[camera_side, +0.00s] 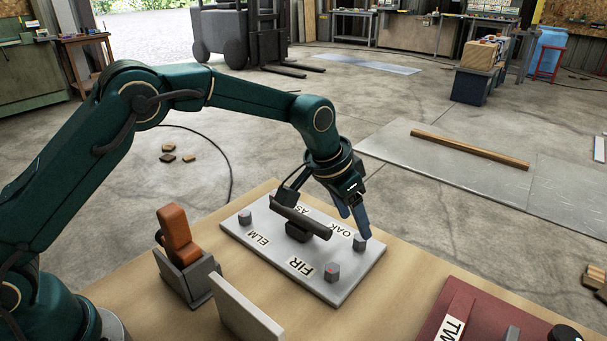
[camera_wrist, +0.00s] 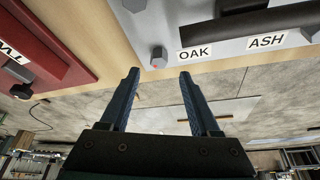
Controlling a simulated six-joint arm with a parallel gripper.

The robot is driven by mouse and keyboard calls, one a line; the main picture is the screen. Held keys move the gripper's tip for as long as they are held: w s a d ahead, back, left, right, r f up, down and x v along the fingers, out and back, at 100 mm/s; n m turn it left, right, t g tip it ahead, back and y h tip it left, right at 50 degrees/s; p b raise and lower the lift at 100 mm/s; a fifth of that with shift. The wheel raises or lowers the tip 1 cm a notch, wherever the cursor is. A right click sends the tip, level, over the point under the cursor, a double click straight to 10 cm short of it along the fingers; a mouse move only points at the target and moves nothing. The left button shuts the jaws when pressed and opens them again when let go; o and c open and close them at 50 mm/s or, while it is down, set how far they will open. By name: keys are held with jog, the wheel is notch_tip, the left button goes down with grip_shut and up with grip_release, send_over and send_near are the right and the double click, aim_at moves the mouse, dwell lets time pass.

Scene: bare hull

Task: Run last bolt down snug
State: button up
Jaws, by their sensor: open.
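A pale grey plate (camera_side: 270,255) lies on the wooden bench, with labels ELM, FIR, OAK and ASH. The OAK bolt (camera_side: 360,243) is a grey hex head at the right corner; in the wrist view the bolt (camera_wrist: 159,57) lies just beyond the fingertips, centred between them. The FIR bolt (camera_side: 332,272) and ELM bolt (camera_side: 245,217) stand on the plate. The ASH bolt is hidden by my arm in the side view; a bolt (camera_wrist: 311,31) shows beside ASH in the wrist view. My gripper (camera_side: 356,226) is open and empty, pointing down close to the OAK bolt.
A dark bar handle (camera_side: 299,225) rises from the plate's middle, beside my gripper. A red plate (camera_side: 470,318) lies at the bench's right. Bare bench separates the plates.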

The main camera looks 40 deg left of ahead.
aim_at(358, 238)
jog(key=shift+x, duration=2.6)
jog(key=shift+s+d, duration=0.1)
jog(key=shift+s, duration=0.05)
grip_shut()
